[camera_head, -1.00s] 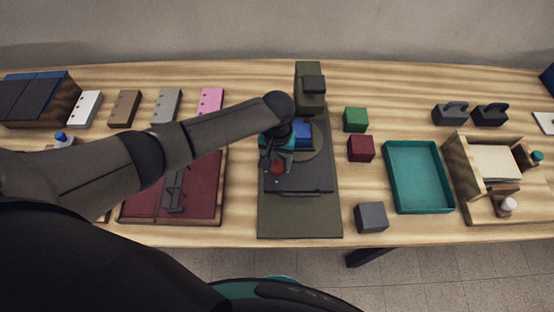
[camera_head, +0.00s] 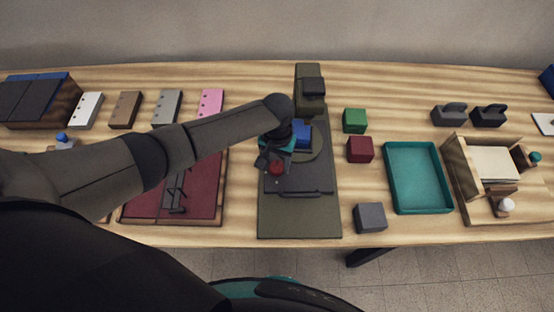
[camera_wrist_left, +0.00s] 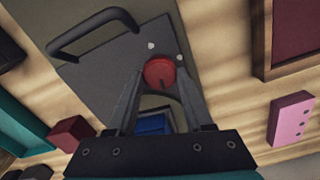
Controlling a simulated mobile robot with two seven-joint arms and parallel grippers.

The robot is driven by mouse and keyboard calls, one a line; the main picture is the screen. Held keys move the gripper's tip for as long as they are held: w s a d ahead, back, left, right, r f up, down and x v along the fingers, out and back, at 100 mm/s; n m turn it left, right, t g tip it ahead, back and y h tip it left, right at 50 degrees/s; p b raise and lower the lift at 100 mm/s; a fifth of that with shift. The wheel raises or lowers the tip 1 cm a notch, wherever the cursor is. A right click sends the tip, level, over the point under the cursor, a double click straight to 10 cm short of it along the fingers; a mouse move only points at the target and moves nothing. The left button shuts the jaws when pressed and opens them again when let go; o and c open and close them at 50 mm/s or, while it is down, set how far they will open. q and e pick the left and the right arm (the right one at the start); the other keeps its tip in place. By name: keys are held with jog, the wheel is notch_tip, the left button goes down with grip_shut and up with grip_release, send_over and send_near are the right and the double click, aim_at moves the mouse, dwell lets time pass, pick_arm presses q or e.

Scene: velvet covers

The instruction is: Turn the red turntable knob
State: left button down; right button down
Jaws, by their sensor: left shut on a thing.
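The red turntable knob (camera_head: 277,168) sits on the dark plate of the station (camera_head: 300,215) in the middle of the table. In the left wrist view the round red knob (camera_wrist_left: 160,73) with a dark mark lies between my fingertips. My left gripper (camera_head: 274,160) reaches down from above and is shut on the knob; it also shows in the left wrist view (camera_wrist_left: 158,76). A blue block (camera_head: 302,134) rests on the turntable (camera_head: 316,150) beside the gripper, partly hidden. My right gripper is not in view.
A green block (camera_head: 354,120), a dark red block (camera_head: 360,149) and a grey block (camera_head: 371,217) stand right of the station, near an empty teal tray (camera_head: 389,180). A dark red board (camera_head: 205,195) lies left, partly under my arm. A dark handle (camera_wrist_left: 92,28) rises from the plate.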

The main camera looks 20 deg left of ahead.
pick_arm(q)
jog(key=m+p, duration=0.1)
jog(key=m, duration=0.2)
jog(key=shift+r+p, duration=0.1)
jog(key=shift+p, duration=0.25)
jog(key=m+p, duration=0.1)
jog(key=m, duration=0.4)
jog(key=shift+d, duration=0.15)
jog(key=m+p, duration=0.1)
jog(key=m, duration=0.3)
jog(key=shift+s, duration=0.1)
jog(key=shift+m, duration=2.2)
jog(key=shift+c, duration=1.5)
grip_release()
